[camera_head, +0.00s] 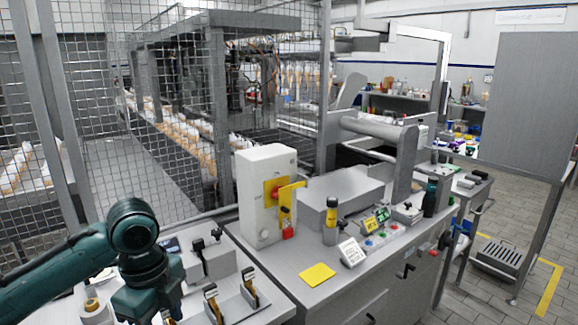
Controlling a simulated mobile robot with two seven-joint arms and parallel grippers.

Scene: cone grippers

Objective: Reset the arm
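My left arm comes in from the left, dark green, with its wrist above the near worktop (262,310). The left gripper (150,303) points down at the bottom edge of the view. Its fingertips do not show clearly, so I cannot tell whether it is open or holds anything. My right arm and gripper are not in view.
Small black-and-gold upright parts (213,301) stand close to the right of my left gripper. A yellow pad (317,275) lies on the grey bench. A wire mesh fence (100,110) closes the back left.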

